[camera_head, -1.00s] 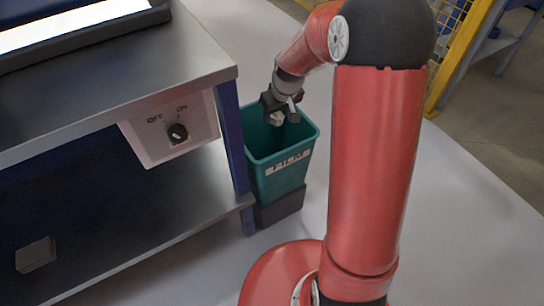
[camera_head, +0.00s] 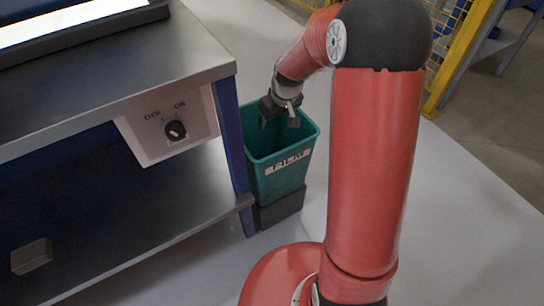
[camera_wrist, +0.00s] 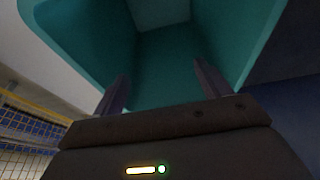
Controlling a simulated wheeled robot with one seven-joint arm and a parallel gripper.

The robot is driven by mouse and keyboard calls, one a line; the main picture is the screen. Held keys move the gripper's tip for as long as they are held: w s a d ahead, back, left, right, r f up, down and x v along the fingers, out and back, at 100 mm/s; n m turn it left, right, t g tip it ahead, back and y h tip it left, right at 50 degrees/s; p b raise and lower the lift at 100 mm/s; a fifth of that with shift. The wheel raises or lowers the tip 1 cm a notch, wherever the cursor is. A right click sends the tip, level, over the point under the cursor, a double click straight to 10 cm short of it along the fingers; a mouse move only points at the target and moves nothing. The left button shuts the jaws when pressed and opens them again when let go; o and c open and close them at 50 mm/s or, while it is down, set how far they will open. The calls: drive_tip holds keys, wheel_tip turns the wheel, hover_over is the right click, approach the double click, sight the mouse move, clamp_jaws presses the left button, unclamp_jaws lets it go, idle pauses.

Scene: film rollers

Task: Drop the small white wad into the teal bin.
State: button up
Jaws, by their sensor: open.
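In the wrist view my gripper (camera_wrist: 160,80) is open with nothing between the fingers, and the inside of the teal bin (camera_wrist: 165,65) fills the space beyond. A pale grey patch shows deep inside the bin at the top of that view; I cannot tell whether it is the small white wad or the bin's bottom. The wad is not clearly visible in the head view, where the bin's near wall hides its bottom.
A metal bench (camera_head: 120,62) with a lower shelf is at left, close to the bin. An OFF/ON switch panel (camera_head: 168,128) hangs from its front. A small grey block (camera_head: 31,256) lies on the shelf. Yellow fencing (camera_head: 452,45) stands behind; the pale floor at right is clear.

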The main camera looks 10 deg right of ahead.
drive_tip(key=v, duration=0.7)
drive_tip(key=shift+r, duration=0.4)
drive_tip(key=shift+s, duration=0.15)
